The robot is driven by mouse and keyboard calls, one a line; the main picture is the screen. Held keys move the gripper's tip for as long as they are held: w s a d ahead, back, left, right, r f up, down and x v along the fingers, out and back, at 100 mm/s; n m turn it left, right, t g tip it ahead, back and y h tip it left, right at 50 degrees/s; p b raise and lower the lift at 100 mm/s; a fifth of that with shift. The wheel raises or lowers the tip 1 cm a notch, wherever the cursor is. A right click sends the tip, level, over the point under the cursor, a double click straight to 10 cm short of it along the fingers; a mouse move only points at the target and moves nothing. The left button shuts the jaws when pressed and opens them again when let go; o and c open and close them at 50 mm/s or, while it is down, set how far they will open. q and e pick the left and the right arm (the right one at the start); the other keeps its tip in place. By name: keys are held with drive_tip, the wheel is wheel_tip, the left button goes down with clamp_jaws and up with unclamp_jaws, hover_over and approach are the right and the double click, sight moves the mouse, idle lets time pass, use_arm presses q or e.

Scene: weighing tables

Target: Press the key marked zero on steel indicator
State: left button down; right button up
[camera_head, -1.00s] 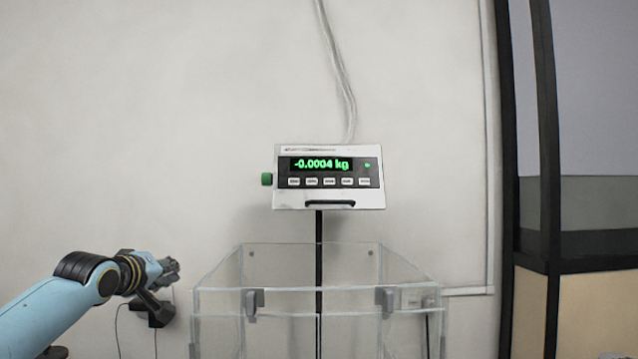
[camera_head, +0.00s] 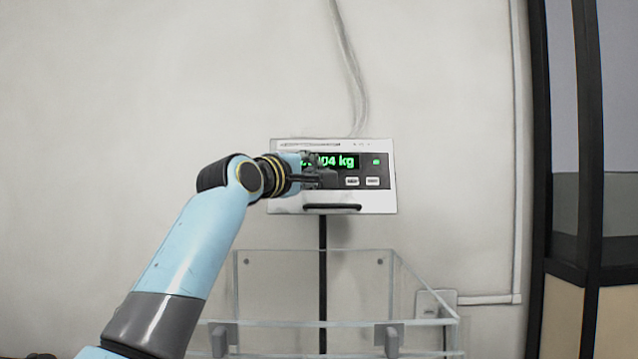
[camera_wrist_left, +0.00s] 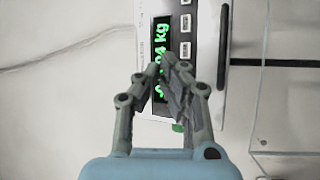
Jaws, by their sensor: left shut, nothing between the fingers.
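The steel indicator (camera_head: 380,203) is a light box on a thin dark post in the head view, with a black panel and green digits (camera_head: 347,161). Two keys (camera_head: 373,181) show at the panel's right; their markings are too small to read, and my left gripper hides the keys further left. My left gripper (camera_head: 328,178) is shut and empty, in front of the panel's left half. In the left wrist view its closed fingertips (camera_wrist_left: 167,62) overlap the panel near the digits, with keys (camera_wrist_left: 186,50) beside them. I cannot tell whether they touch a key. My right gripper is not in view.
A clear-walled box (camera_head: 420,290) with grey clips stands below the indicator. A cable (camera_head: 351,75) runs up the pale wall behind it. A dark-framed cabinet or partition (camera_head: 590,150) stands at the far right. The wall left of the indicator is clear.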

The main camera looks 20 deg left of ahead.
use_arm(q)
drive_tip(key=shift+w+a+f+b, duration=0.35)
drive_tip(key=shift+w+b, duration=0.7)
drive_tip(key=shift+w, duration=0.25)
drive_tip(key=shift+w+a+f+b, duration=0.4)
drive_tip(key=shift+w+b, duration=0.7)
drive_tip(key=shift+w, duration=0.25)
drive_tip(key=shift+w+a+f+b, duration=0.35)
drive_tip(key=shift+w+b, duration=0.7)
drive_tip(key=shift+w, duration=0.25)
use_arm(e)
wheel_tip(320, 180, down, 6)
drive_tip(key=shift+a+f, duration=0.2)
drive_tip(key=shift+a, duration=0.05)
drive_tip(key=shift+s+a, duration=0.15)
use_arm(q)
drive_tip(key=shift+w+a, duration=0.15)
drive_tip(key=shift+w, duration=0.25)
